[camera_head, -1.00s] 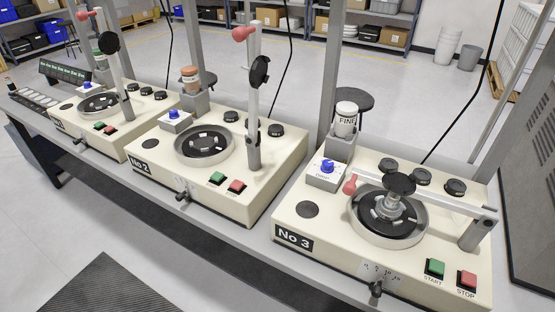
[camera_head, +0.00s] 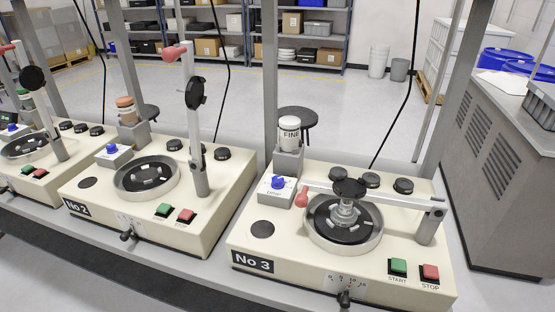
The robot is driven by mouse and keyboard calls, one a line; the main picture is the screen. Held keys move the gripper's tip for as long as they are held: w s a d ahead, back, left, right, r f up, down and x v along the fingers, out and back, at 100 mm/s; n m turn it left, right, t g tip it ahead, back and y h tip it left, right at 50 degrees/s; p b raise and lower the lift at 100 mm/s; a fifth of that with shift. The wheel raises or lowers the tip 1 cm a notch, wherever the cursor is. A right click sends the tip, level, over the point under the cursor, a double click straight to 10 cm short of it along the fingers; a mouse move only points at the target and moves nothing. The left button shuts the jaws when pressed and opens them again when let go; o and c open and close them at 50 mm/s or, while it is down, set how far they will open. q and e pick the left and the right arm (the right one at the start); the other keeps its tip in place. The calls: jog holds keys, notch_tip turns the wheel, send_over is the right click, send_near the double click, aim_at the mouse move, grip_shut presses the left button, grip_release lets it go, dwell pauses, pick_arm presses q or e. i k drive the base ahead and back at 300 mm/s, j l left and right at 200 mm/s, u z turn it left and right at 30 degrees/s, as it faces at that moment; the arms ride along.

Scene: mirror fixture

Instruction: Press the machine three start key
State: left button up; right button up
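Machine No 3 (camera_head: 262,262) is a cream box at the lower right of the head view. Its green start key (camera_head: 398,266) sits at the front right of its top, above the word START. The red stop key (camera_head: 430,272) is just right of it. The machine's arm (camera_head: 385,196) lies lowered across the round black plate (camera_head: 325,228), with its pink knob at the left end. Nothing covers the start key. Neither of my grippers shows in the view.
Machine No 2 (camera_head: 85,211) stands to the left with its arm upright and its own green and red keys. Another such machine (camera_head: 30,182) is at the far left. A grey post (camera_head: 270,90) rises behind the bench. A grey cabinet (camera_head: 495,190) stands at the right.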

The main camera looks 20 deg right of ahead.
aim_at(398, 265)
jog(key=l+z, duration=0.15)
jog(key=z, duration=0.25)
jog(key=l+z, duration=0.2)
jog(key=z, duration=0.15)
jog(key=l+z, duration=0.2)
jog(key=z, duration=0.2)
